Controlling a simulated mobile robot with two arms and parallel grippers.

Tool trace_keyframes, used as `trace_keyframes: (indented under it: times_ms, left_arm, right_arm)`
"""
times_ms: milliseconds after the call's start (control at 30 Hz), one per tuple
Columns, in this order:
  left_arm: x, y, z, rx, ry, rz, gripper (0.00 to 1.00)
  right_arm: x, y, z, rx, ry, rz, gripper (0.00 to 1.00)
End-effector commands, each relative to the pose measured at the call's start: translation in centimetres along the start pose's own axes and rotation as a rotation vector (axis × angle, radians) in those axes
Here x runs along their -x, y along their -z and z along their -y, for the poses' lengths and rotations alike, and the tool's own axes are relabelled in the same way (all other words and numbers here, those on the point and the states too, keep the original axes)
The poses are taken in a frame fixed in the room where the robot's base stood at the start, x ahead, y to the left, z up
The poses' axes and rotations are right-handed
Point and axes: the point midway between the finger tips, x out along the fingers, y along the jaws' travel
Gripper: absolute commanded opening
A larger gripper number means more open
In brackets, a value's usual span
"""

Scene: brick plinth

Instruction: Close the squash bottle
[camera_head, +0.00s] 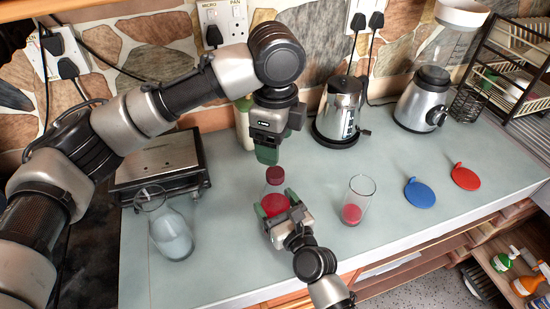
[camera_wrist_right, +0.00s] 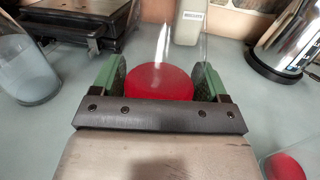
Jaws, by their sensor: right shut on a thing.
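The squash bottle (camera_head: 275,204) stands on the counter, clear with red squash low inside. A dark red cap (camera_head: 274,174) sits at the top of its neck, looking upright; I cannot tell whether it is tight. My right gripper (camera_head: 282,212) is shut around the bottle's lower body. In the right wrist view the red squash (camera_wrist_right: 160,82) lies between the green fingers; the cap is out of that picture. My left gripper (camera_head: 267,155) hangs from above, its green fingertips just over the cap, seemingly apart from it. Its finger gap is hidden from this side.
A glass with red drink (camera_head: 352,213) stands right of the bottle. A jug of whitish liquid (camera_head: 173,240) stands left, near a grill (camera_head: 160,165). A kettle (camera_head: 338,112) and blender (camera_head: 424,98) stand behind. Blue (camera_head: 420,194) and red (camera_head: 465,177) discs lie right.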

Motion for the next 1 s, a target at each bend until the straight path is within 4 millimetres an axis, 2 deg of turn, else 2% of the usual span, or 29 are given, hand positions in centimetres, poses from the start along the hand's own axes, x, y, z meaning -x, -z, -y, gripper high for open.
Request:
trace_keyframes:
  times_ms: [100, 233, 600, 633, 767, 800, 1000]
  left_arm:
    - [2.1, 0.0, 0.1, 0.001, 0.002, 0.000, 0.67]
    - [3.5, 0.0, 0.0, 0.000, 0.001, 0.000, 0.67]
    - [4.1, 0.0, 0.0, 0.000, 0.000, 0.000, 0.67]
    - [4.1, 0.0, 0.0, 0.000, 0.000, 0.000, 0.67]
    - [4.1, 0.0, 0.0, 0.000, 0.000, 0.000, 0.67]
    - [4.1, 0.0, 0.0, 0.000, 0.000, 0.000, 0.67]
    - [4.1, 0.0, 0.0, 0.000, 0.000, 0.000, 0.67]
  right_arm:
    - [0.0, 0.0, 0.0, 0.000, 0.000, 0.000, 0.09]
    - [0.0, 0.0, 0.0, 0.000, 0.000, 0.000, 0.09]
    - [0.0, 0.0, 0.0, 0.000, 0.000, 0.000, 0.09]
    - [0.0, 0.0, 0.0, 0.000, 0.000, 0.000, 0.78]
    - [0.0, 0.0, 0.0, 0.000, 0.000, 0.000, 0.98]
    - [0.0, 0.0, 0.0, 0.000, 0.000, 0.000, 1.00]
    - [0.1, 0.0, 0.0, 0.000, 0.000, 0.000, 1.00]
